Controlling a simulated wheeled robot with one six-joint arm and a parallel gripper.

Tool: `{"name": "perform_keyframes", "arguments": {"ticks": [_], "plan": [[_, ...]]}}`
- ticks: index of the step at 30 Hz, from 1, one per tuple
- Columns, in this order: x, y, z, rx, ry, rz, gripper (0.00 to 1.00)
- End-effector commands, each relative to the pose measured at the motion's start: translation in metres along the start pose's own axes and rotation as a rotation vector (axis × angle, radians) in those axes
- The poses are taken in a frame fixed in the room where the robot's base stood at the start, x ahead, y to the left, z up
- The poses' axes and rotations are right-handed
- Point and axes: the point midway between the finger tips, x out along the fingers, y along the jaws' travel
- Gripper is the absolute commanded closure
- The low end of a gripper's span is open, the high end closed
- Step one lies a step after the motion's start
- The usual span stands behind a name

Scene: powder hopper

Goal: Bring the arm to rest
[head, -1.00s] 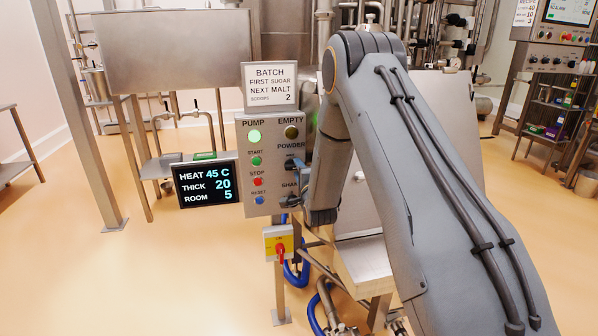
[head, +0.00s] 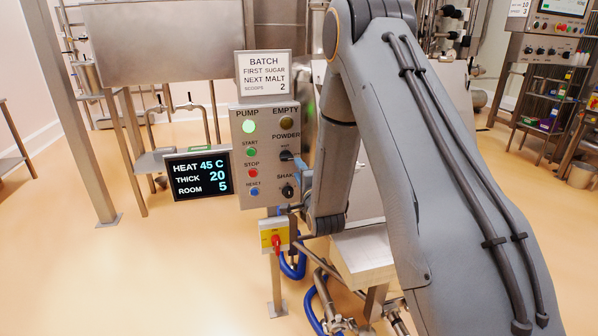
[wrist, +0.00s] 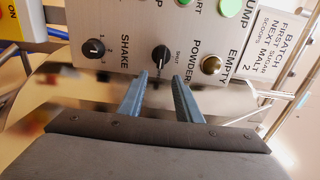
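My gripper (wrist: 159,74) is open, its two blue-grey fingers apart with nothing between them. In the wrist view the fingertips point at the black POWDER knob (wrist: 161,58) on the steel control panel (wrist: 125,35). The knob's pointer is toward the SHUT mark, and a small gap seems to lie between it and the fingers. In the head view a blue finger (head: 301,166) shows just right of the POWDER knob (head: 286,156); the rest of the gripper is largely hidden behind my arm. My arm is bent, reaching down beside the panel.
The PUMP lamp (head: 248,127) is lit green; the EMPTY lamp (head: 287,123) is dark. A display (head: 198,174) reads HEAT 45 C, THICK 20, ROOM 5. The batch sign (head: 264,74) stands above the panel. Open floor lies left.

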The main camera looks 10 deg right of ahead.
Motion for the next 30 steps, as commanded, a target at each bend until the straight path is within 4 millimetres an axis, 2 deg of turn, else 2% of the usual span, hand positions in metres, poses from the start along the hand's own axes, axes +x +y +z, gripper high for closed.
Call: {"name": "perform_keyframes", "arguments": {"ticks": [4,8,11,14,20,23,30], "plan": [[-0.001,0.000,0.000,-0.019,0.000,0.020,0.69],[-0.008,0.002,0.002,-0.127,-0.006,0.122,0.69],[-0.024,0.007,0.004,-0.275,-0.033,0.265,0.69],[-0.051,0.015,0.007,-0.438,-0.090,0.425,0.69],[-0.130,0.028,0.011,-0.742,-0.288,0.726,0.69],[-0.180,0.031,0.014,-0.878,-0.430,0.861,0.69],[-0.312,0.026,0.019,-1.124,-0.852,1.102,0.69]]}}
